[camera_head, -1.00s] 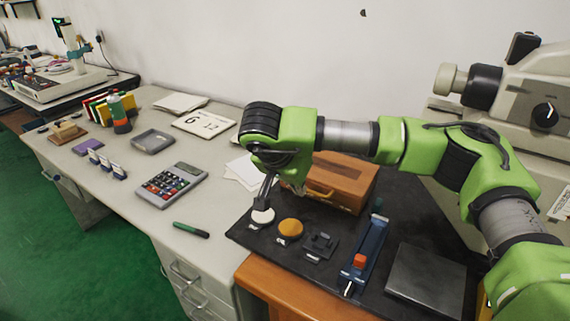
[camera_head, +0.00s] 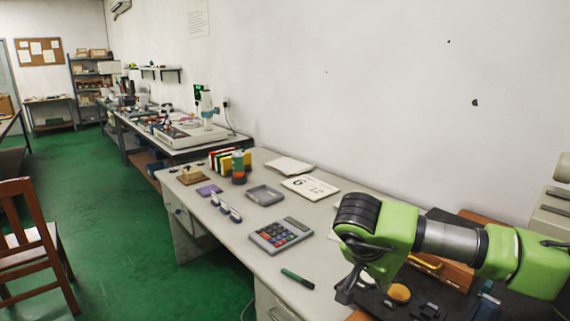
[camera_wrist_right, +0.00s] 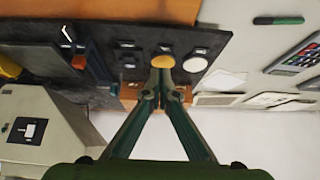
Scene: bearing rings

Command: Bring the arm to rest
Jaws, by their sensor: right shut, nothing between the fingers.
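My right arm comes in from the right in the head view, green with grey joints. Its gripper (camera_head: 347,289) points down over the left edge of the dark mat (camera_head: 372,302). In the right wrist view the two fingers of the gripper (camera_wrist_right: 161,88) meet at their tips, with nothing between them. An orange-yellow disc (camera_head: 399,293) lies on the mat near the gripper. In the wrist view the disc (camera_wrist_right: 163,62) shows just beyond the fingertips, and a white disc (camera_wrist_right: 195,64) lies beside it. My left gripper is not in view.
A calculator (camera_head: 280,235), a green marker (camera_head: 297,278) and a grey tray (camera_head: 264,195) lie on the light desk. A wooden box (camera_head: 440,268) stands behind the arm. A wooden chair (camera_head: 30,240) stands on the green floor at the left. Open air lies above the desk.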

